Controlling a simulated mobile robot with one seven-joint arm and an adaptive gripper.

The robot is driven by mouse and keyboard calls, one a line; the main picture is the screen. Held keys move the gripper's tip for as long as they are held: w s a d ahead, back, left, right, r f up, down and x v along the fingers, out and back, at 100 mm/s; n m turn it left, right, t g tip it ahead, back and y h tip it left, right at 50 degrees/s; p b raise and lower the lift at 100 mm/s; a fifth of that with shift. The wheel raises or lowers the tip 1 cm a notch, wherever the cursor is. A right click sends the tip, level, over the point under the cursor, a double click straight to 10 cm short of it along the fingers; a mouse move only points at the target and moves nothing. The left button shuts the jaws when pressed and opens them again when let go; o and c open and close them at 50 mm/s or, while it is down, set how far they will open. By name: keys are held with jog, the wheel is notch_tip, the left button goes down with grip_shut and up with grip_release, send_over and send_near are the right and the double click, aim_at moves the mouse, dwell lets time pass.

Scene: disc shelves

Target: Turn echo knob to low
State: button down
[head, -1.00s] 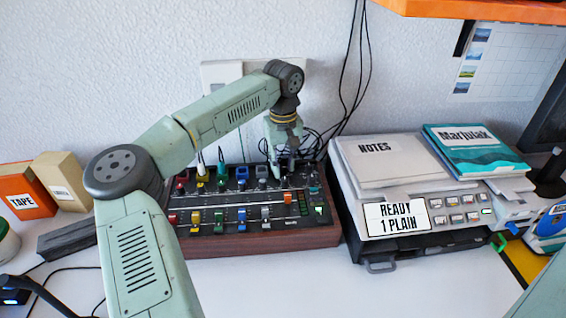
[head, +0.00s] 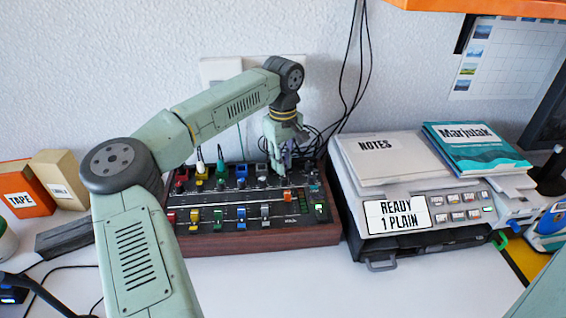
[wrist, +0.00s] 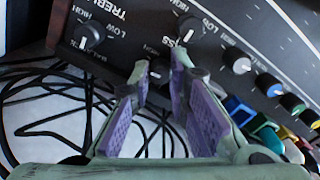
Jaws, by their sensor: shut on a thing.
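The mixer (head: 262,238) is a dark control panel in a wooden case with rows of knobs and coloured sliders. My gripper (head: 284,178) reaches down to its back right part. In the wrist view my gripper (wrist: 159,66) has its purple-padded fingers closed around a small dark knob (wrist: 158,71) with a light pointer mark. The fingers cover this knob's name, so I cannot read whether it is echo. The bass knob (wrist: 189,29) is beside the right fingertip, and the treble knob (wrist: 87,37) is to the left; both are dark with pale pointers.
Black cables (wrist: 62,105) lie behind the mixer, close under my gripper. A grey machine (head: 465,208) with notes and a teal book stands to the right. Coloured plugs (wrist: 262,132) stick up along the mixer's back edge. The white table in front is clear.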

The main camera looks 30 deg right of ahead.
jog(key=shift+n, duration=0.6)
jog(key=c, duration=1.8)
grip_release()
jog(key=shift+a, duration=0.1)
